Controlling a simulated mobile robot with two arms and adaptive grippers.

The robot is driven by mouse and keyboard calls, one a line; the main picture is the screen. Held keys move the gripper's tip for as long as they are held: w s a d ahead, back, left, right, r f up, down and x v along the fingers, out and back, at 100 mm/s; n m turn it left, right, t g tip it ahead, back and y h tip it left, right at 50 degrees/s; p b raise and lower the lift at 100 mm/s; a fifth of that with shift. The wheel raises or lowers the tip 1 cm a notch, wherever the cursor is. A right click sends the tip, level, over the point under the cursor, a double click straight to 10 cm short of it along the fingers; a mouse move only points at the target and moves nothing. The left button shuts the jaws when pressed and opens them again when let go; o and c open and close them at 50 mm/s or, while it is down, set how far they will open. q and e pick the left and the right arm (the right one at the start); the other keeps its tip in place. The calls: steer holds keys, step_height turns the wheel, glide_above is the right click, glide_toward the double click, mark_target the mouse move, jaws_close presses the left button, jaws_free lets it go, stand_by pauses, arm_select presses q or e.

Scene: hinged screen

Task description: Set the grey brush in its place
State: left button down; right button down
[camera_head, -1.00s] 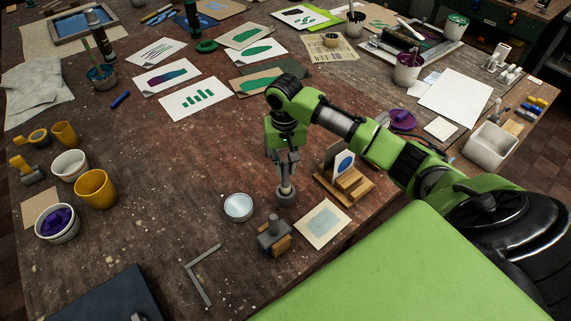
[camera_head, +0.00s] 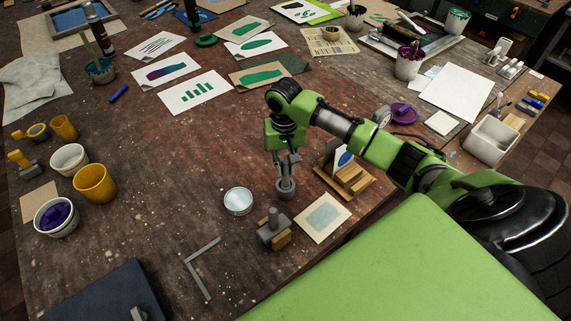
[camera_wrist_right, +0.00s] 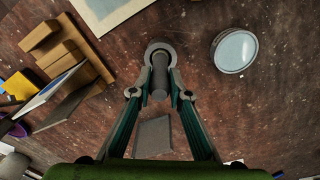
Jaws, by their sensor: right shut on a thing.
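The grey brush (camera_head: 286,187) is upright, with a round grey base and a grey handle. In the right wrist view its handle (camera_wrist_right: 159,75) lies between the fingertips. My right gripper (camera_head: 286,160) is shut on the handle from above; it also shows in the right wrist view (camera_wrist_right: 155,92). The base is at or just above the tabletop; I cannot tell whether it touches. A flat grey shape (camera_wrist_right: 154,136) shows between the finger links in the right wrist view; I cannot tell what it is. My left gripper is not in view.
A round pale dish (camera_head: 238,201) is left of the brush. A wooden rack (camera_head: 347,182) holding cards stands close right. A grey and wooden block tool (camera_head: 272,230) and a printed card (camera_head: 323,218) lie nearer. The table is clear to the left, before the yellow cup (camera_head: 95,183).

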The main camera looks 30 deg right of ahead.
steer(key=shift+f, duration=0.6)
steer(key=c, duration=1.8)
jaws_free()
steer(key=shift+r, duration=0.15)
step_height(320, 180, up, 12)
steer(key=shift+a+f, duration=0.1)
steer(key=shift+f, duration=0.1)
